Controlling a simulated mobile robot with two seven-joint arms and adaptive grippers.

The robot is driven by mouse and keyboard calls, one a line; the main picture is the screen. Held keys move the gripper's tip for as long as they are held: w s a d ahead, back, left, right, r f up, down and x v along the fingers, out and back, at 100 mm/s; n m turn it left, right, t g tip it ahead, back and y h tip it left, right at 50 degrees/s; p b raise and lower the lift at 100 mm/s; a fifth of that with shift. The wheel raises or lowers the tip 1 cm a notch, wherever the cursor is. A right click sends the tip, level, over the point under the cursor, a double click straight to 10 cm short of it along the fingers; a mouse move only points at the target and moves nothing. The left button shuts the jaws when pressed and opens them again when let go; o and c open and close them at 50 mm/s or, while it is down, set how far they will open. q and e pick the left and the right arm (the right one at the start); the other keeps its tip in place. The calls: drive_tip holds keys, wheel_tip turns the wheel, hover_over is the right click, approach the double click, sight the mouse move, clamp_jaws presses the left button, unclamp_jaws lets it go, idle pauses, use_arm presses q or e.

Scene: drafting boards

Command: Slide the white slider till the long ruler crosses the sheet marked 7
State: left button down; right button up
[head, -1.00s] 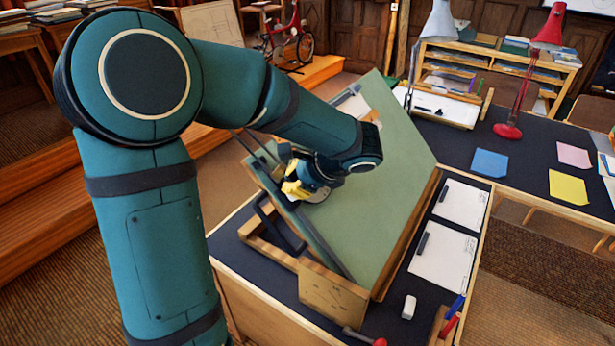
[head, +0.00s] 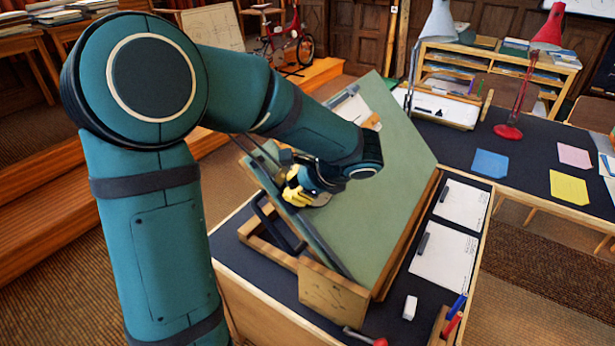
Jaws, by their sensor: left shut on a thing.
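The green tilted drafting board (head: 385,180) stands on the near desk. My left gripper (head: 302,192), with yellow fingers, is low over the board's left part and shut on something. A small pale patch shows at the fingers, in keeping with the white slider, but the fingers hide most of it. The long ruler cannot be made out clearly; my arm covers much of the board. A white sheet (head: 350,110) shows in part at the board's top, beyond my forearm. No number 7 is readable. My right gripper is not in view.
Two white papers (head: 463,205) with dark bars lie right of the board. A white eraser (head: 410,307) and a pen holder (head: 440,325) are near the front. A red lamp (head: 508,131) and coloured notes stand on the far desk.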

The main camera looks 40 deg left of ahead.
use_arm(q)
drive_tip(key=shift+w+d+f+b, duration=0.1)
drive_tip(key=shift+d+f+b, duration=0.75)
drive_tip(key=shift+d+f, duration=0.4)
drive_tip(key=shift+w+d+f+b, duration=0.1)
drive_tip(key=shift+d+f+b, duration=0.85)
drive_tip(key=shift+f, duration=0.35)
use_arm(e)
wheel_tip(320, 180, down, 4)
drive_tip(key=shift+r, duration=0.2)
